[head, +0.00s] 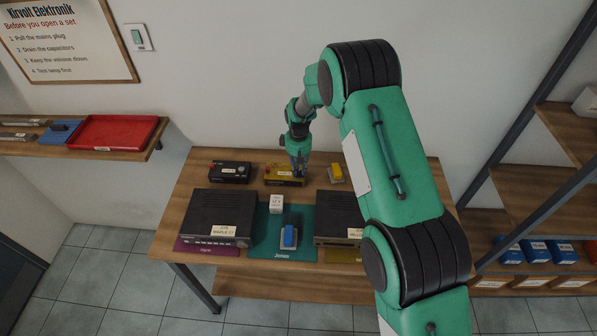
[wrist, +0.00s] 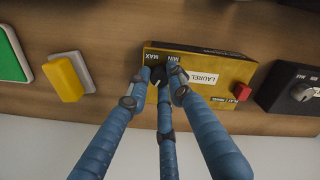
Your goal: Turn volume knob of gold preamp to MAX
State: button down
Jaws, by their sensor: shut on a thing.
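The gold preamp (head: 284,180) sits at the back middle of the wooden table. In the wrist view the gold preamp (wrist: 190,60) has a LAUREL label, MIN and MAX marks near its left end and a red switch (wrist: 241,91). Its dark volume knob (wrist: 158,78) is between my fingers and mostly hidden by them. A short white mark shows on it, but I cannot tell exactly where it points. My gripper (wrist: 160,80) is shut on the knob. In the head view my gripper (head: 299,172) reaches down over the preamp's right end.
A black preamp (head: 230,172) with its own knob (wrist: 302,91) stands beside the gold one. A yellow switch (head: 337,173) is on the other side. A white box (head: 277,203), a blue switch (head: 289,237) and two black hi-fi units (head: 218,212) (head: 338,217) stand in front.

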aim_at(298, 171)
jog(key=m+b, duration=0.2)
jog(key=m, duration=0.2)
jog(key=shift+f+b, duration=0.1)
jog(key=shift+b, duration=0.25)
jog(key=m+b, duration=0.2)
jog(key=m, duration=0.3)
jog(key=shift+m, duration=0.4)
jog(key=m+b, duration=0.1)
jog(key=m, duration=0.3)
jog(key=shift+m+b, duration=0.3)
jog(key=m+b, duration=0.1)
jog(key=m, duration=0.3)
jog(key=shift+m, duration=0.4)
jog(key=c, duration=1.5)
grip_release()
jog(key=shift+c, duration=0.2)
notch_tip(298, 171, up, 12)
